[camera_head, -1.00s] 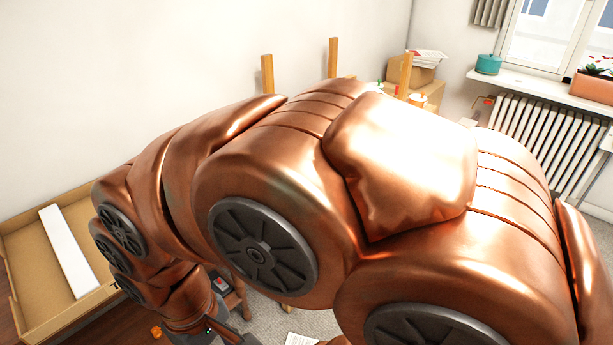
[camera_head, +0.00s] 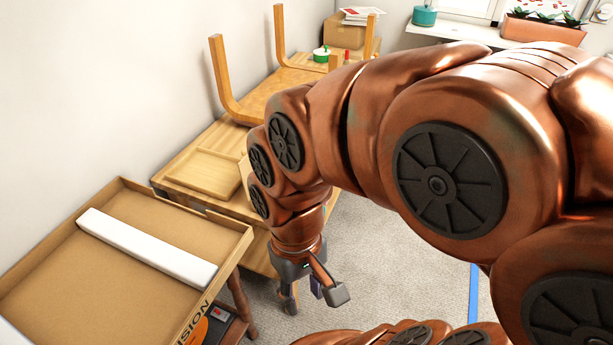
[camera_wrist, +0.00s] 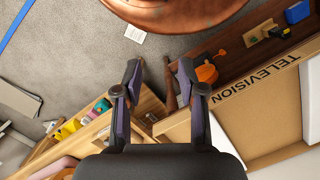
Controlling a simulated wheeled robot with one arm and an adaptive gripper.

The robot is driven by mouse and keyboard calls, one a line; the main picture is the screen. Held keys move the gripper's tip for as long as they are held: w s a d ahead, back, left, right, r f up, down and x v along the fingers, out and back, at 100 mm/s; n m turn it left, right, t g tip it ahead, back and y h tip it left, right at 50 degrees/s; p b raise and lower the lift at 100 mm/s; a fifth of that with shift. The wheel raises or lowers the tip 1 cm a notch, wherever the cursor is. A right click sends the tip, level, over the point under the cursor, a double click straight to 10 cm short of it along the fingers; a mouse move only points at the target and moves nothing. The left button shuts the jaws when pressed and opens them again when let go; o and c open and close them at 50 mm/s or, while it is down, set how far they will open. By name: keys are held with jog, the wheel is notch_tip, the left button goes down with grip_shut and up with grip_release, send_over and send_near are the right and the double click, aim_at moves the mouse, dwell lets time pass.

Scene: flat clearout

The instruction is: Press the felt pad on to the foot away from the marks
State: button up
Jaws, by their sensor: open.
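An upturned wooden stool or chair (camera_head: 270,98) lies on a wooden table against the wall in the head view, its legs pointing up. The left front leg (camera_head: 222,80) and a back leg (camera_head: 280,32) show clearly; my arm partly hides the right side. I cannot make out marks on any foot, nor a felt pad in either view. My gripper (camera_head: 318,296) hangs over the carpet, in front of the table and right of the cardboard box. In the wrist view my gripper (camera_wrist: 158,78) is open, with nothing seen between its fingers.
An open cardboard box (camera_head: 70,265) holding a long white piece (camera_head: 145,245) stands at left. A wooden tray (camera_head: 203,167) lies on the table. The wrist view shows an open drawer (camera_wrist: 100,125) of coloured items and an orange object (camera_wrist: 207,73). Carpet is clear right of the gripper.

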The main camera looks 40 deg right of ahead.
jog(key=w+d+f+m+t+y, duration=0.15)
jog(key=w+m+y, duration=0.35)
jog(key=w, duration=0.7)
jog(key=w+a+f+m+t+y, duration=0.1)
jog(key=w+f+m+t+y, duration=0.1)
jog(key=w+m, duration=0.75)
jog(key=w+d+f+m+t+y, duration=0.1)
jog(key=w+d+f+m+t, duration=0.15)
jog(key=w+d, duration=0.3)
jog(key=w+d+f+m+t, duration=0.1)
jog(key=w+d+m+t, duration=0.1)
jog(key=w+d+m, duration=0.3)
jog(key=d+f+m+t+h, duration=0.1)
jog(key=d+f+m, duration=0.1)
jog(key=d, duration=0.3)
jog(key=d+f+m+t, duration=0.1)
jog(key=d+f+m, duration=0.2)
jog(key=d, duration=0.3)
jog(key=d+f+m+t+h, duration=0.1)
jog(key=d+f+m, duration=0.1)
jog(key=d, duration=0.4)
jog(key=shift+w+f+h, duration=0.1)
jog(key=shift+f+h, duration=0.2)
jog(key=shift+f, duration=0.5)
jog(key=shift+f+p+x, duration=0.25)
jog(key=shift+p+x, duration=0.55)
jog(key=shift+x, duration=3)
jog(key=shift+d, duration=0.15)
jog(key=c, duration=0.5)
